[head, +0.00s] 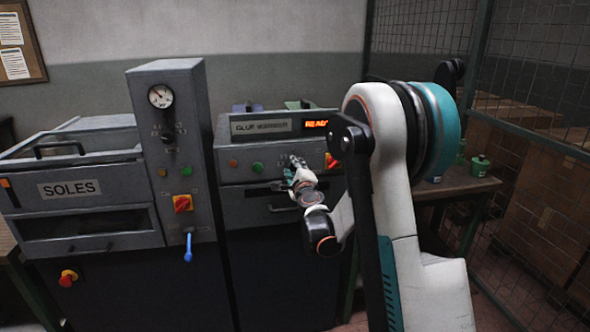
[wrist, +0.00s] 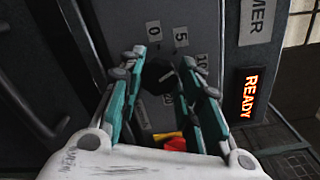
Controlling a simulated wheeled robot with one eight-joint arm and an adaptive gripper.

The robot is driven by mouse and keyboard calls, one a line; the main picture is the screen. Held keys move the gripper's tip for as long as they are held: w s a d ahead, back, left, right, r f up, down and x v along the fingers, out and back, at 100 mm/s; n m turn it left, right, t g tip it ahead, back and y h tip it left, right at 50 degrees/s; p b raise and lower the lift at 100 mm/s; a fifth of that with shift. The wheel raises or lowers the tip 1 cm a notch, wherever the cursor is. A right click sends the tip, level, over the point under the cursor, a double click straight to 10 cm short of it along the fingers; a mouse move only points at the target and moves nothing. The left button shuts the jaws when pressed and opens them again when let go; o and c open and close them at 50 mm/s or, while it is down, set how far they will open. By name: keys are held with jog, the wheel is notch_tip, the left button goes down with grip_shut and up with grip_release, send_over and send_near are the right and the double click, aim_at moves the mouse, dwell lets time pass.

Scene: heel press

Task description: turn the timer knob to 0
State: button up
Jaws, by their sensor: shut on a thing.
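The black timer knob (wrist: 157,76) shows in the wrist view between my fingers. Its dial plate carries the marks 0 (wrist: 153,29), 5 (wrist: 181,37) and 10 (wrist: 202,60). I cannot tell which mark the knob points at. My gripper (wrist: 164,63) has teal fingers on both sides of the knob and is shut on it. In the head view my gripper (head: 293,168) is at the front panel of the glue warmer (head: 225,170), and it hides the knob there.
An orange READY display (wrist: 250,92) is lit right of the dial. A red and yellow switch (wrist: 174,144) lies just below the knob. Left stand a gauge column (head: 145,105) with a blue lever (head: 188,248) and the SOLES cabinet (head: 120,187). A wire mesh fence (head: 535,60) is at right.

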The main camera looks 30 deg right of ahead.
jog(key=n, duration=0.5)
jog(key=shift+f+n, duration=0.1)
jog(key=shift+n, duration=0.2)
jog(key=n, duration=0.4)
jog(key=shift+f+n, duration=0.1)
jog(key=shift+n, duration=0.3)
jog(key=o, duration=1)
jog(key=shift+o, duration=0.2)
jog(key=shift+s, duration=0.1)
jog(key=v, duration=1.1)
jog(key=shift+s+a, duration=0.2)
jog(key=shift+s, duration=0.15)
